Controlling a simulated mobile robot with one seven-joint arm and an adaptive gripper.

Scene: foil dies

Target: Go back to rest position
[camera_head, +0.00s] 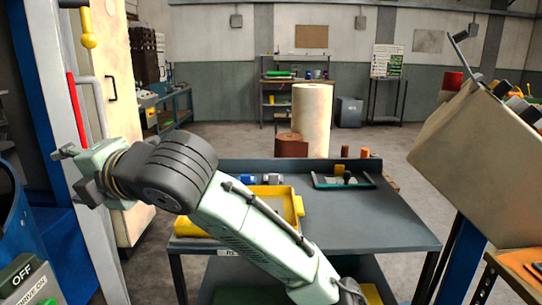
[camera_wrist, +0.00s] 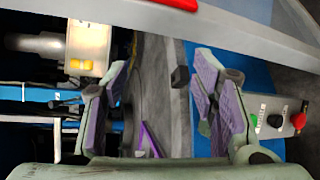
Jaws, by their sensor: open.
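My gripper (camera_head: 66,168) is at the far left in the head view, at the end of my pale green arm, beside a tall grey frame. In the wrist view my gripper (camera_wrist: 165,95) shows two fingers with purple pads spread wide apart. Nothing is between the pads. Behind the gap there is a grey edge and dark machinery. The arm stretches across the front of the table from lower right to upper left.
A dark table (camera_head: 370,215) holds a yellow tray (camera_head: 298,205) partly hidden behind my arm. A control box (camera_wrist: 275,118) with coloured buttons is near my gripper. Open floor (camera_head: 240,140) lies beyond the table.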

